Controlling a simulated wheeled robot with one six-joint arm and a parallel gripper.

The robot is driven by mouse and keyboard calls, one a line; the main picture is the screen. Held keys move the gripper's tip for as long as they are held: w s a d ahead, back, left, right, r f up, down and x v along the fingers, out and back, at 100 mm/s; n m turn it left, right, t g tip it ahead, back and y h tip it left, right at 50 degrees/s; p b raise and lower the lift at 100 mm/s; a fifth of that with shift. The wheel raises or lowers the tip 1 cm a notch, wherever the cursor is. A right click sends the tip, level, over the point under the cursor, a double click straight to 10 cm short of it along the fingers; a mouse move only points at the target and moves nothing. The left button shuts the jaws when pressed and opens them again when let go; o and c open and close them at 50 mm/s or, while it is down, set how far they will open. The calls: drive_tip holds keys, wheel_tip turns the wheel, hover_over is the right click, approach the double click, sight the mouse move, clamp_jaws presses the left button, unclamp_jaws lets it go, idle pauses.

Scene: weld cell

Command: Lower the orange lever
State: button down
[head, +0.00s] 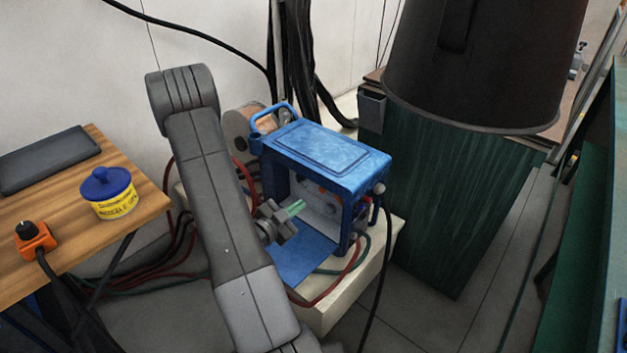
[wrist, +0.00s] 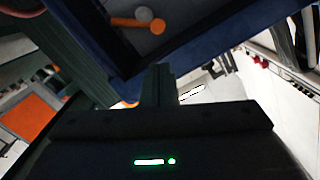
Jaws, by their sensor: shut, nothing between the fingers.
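The blue welding machine (head: 335,150) stands with its side compartment open. The orange lever shows in the wrist view (wrist: 130,22) inside the dark compartment, beside a pale round knob and ending in a round orange tip. It lies roughly sideways in that picture. In the head view only small orange bits show inside the machine, and I cannot tell which is the lever. My gripper (head: 299,206) is at the compartment's opening, with greenish fingertips pointing in. Its fingers also show in the wrist view (wrist: 158,72), shut and empty, apart from the lever in the picture.
The machine sits on a pale stand (head: 345,300), with red and dark cables around it. A wooden table (head: 140,205) at left holds a yellow tub (head: 114,200) and an orange switch box (head: 35,243). A large dark drum (head: 480,60) over a green base is at right.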

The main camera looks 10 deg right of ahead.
sight(320, 188)
drive_tip(key=shift+s, duration=0.1)
idle(0.3)
drive_tip(key=b+x, duration=0.1)
drive_tip(key=x, duration=0.9)
drive_tip(key=shift+w+a+f+n, duration=0.25)
drive_tip(key=shift+w+f+n, duration=0.1)
drive_tip(key=shift+n, duration=0.15)
drive_tip(key=shift+w+a+f+n, duration=0.4)
drive_tip(key=shift+f+n, duration=0.1)
drive_tip(key=shift+n, duration=0.3)
drive_tip(key=f+n, duration=0.1)
drive_tip(key=w+f+n, duration=0.1)
drive_tip(key=a+f+n+b, duration=0.1)
drive_tip(key=shift+w+f+n+g, duration=0.25)
drive_tip(key=shift+f+n+g, duration=0.05)
drive_tip(key=shift+g, duration=0.1)
